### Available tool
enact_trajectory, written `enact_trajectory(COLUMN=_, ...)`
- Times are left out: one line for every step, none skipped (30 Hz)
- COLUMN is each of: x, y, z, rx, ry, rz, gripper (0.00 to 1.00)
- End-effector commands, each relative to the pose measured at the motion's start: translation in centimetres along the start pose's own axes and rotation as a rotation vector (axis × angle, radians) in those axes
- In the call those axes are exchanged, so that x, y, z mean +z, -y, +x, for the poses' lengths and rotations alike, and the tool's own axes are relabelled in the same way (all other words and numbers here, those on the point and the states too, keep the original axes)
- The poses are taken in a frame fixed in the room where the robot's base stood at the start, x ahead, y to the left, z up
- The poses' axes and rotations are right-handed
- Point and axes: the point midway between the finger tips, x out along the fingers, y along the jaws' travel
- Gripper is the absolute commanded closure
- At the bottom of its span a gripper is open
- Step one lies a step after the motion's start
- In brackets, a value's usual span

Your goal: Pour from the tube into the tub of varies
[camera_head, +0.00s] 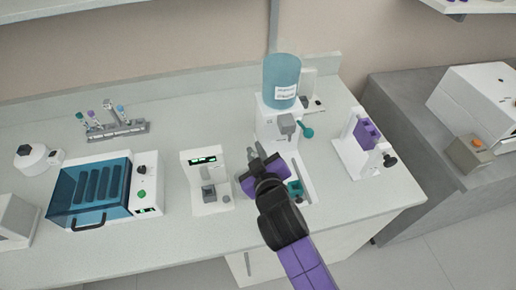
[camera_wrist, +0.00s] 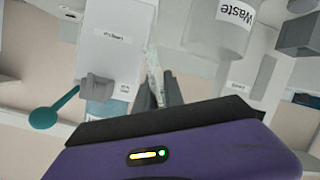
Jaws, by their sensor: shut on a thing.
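My gripper (camera_head: 257,157) is above the bench, in front of the dispenser. In the wrist view its dark fingers (camera_wrist: 160,92) are shut on a clear, slim tube (camera_wrist: 153,72), seen nearly edge-on. Its contents are too faint to tell. A pale, translucent tub (camera_wrist: 220,32) labelled "Waste" is at the upper right of the wrist view, apart from the tube in the picture. I cannot pick this tub out in the head view, where my gripper hides part of the bench.
The white dispenser (camera_head: 268,122) carries a blue bottle (camera_head: 282,72) and a teal lever (camera_head: 306,132). A small white device (camera_head: 207,178) stands left of my gripper, and a purple-and-white stand (camera_head: 362,140) right. A blue-lidded machine (camera_head: 92,190) and tube rack (camera_head: 118,130) are farther left.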

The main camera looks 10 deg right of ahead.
Motion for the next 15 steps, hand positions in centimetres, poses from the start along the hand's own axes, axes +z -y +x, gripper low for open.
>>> enact_trajectory(x=-0.2, y=-0.07, z=-0.08, rx=-0.006, ry=0.0, rz=0.016, gripper=1.0)
enact_trajectory(x=-0.22, y=-0.03, z=-0.09, rx=-0.009, ry=0.0, rz=0.025, gripper=1.0)
enact_trajectory(x=-0.23, y=0.01, z=-0.09, rx=-0.012, ry=0.0, rz=0.033, gripper=1.0)
enact_trajectory(x=-0.23, y=0.03, z=-0.09, rx=-0.013, ry=0.0, rz=0.036, gripper=1.0)
enact_trajectory(x=-0.22, y=0.04, z=-0.09, rx=-0.014, ry=0.0, rz=0.039, gripper=1.0)
enact_trajectory(x=-0.21, y=0.06, z=-0.08, rx=-0.014, ry=0.0, rz=0.04, gripper=1.0)
enact_trajectory(x=-0.19, y=0.07, z=-0.08, rx=-0.014, ry=0.0, rz=0.04, gripper=1.0)
enact_trajectory(x=-0.19, y=0.08, z=-0.08, rx=-0.014, ry=0.0, rz=0.04, gripper=1.0)
enact_trajectory(x=-0.18, y=0.08, z=-0.07, rx=-0.014, ry=0.0, rz=0.04, gripper=1.0)
enact_trajectory(x=-0.18, y=0.08, z=-0.07, rx=-0.014, ry=0.0, rz=0.04, gripper=1.0)
enact_trajectory(x=-0.18, y=0.09, z=-0.07, rx=-0.014, ry=0.0, rz=0.039, gripper=1.0)
enact_trajectory(x=-0.18, y=0.08, z=-0.08, rx=-0.014, ry=0.0, rz=0.04, gripper=1.0)
enact_trajectory(x=-0.2, y=0.04, z=-0.08, rx=-0.015, ry=0.0, rz=0.042, gripper=1.0)
enact_trajectory(x=-0.21, y=-0.05, z=-0.09, rx=-0.017, ry=0.001, rz=0.048, gripper=1.0)
enact_trajectory(x=-0.21, y=-0.22, z=-0.09, rx=-0.023, ry=0.002, rz=0.064, gripper=1.0)
